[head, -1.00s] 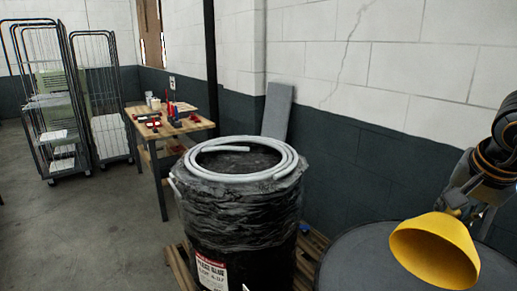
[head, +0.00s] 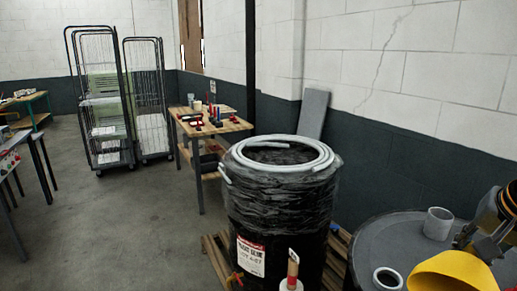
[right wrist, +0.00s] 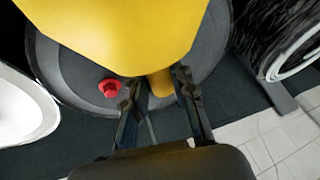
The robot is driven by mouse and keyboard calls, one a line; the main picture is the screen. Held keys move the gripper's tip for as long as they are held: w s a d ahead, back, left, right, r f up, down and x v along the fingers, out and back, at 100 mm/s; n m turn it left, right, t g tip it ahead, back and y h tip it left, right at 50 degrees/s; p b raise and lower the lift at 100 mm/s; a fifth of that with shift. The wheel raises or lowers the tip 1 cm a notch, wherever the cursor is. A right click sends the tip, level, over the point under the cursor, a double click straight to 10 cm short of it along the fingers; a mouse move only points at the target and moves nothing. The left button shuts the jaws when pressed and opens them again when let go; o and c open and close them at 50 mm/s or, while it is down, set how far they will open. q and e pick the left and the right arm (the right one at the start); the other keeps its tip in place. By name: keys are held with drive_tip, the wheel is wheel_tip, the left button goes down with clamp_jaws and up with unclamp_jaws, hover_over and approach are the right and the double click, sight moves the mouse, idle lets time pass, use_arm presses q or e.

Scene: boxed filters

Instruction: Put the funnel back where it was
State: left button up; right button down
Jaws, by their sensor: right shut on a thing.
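The yellow funnel (head: 455,274) is at the lower right of the head view, partly cut off by the bottom edge. My right gripper (head: 480,248) is shut on it. In the right wrist view the funnel (right wrist: 115,32) fills the top, and my right gripper's dark fingers (right wrist: 158,88) close on its narrow yellow part. The funnel is over or in front of a dark grey drum top (head: 375,238); the gap between them cannot be told. My left gripper is out of view.
A red knob (right wrist: 110,88) shows there too. A wrapped black drum (head: 278,215) with a coiled white hose (head: 325,150) stands beside it on a pallet. A workbench (head: 228,125) and cage trolleys (head: 102,120) stand behind.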

drive_tip(key=shift+n+y, duration=0.4)
drive_tip(key=shift+n, duration=0.4)
drive_tip(key=a+f, duration=0.1)
drive_tip(key=w+a+f, duration=0.1)
drive_tip(key=f, duration=0.1)
drive_tip(key=shift+a+f, duration=0.25)
drive_tip(key=shift+a, duration=0.15)
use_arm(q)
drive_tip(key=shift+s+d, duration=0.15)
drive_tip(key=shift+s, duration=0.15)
use_arm(e)
drive_tip(key=a+f+n+y, duration=0.3)
drive_tip(key=a+f+n, duration=0.4)
drive_tip(key=a+f, duration=0.6)
drive_tip(key=shift+w+a+f+n+g, duration=0.15)
drive_tip(key=shift+a+f+n+g, duration=0.2)
drive_tip(key=shift+a, duration=0.7)
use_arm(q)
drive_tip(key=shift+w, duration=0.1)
use_arm(e)
drive_tip(key=shift+d, duration=0.2)
drive_tip(key=shift+d, duration=0.1)
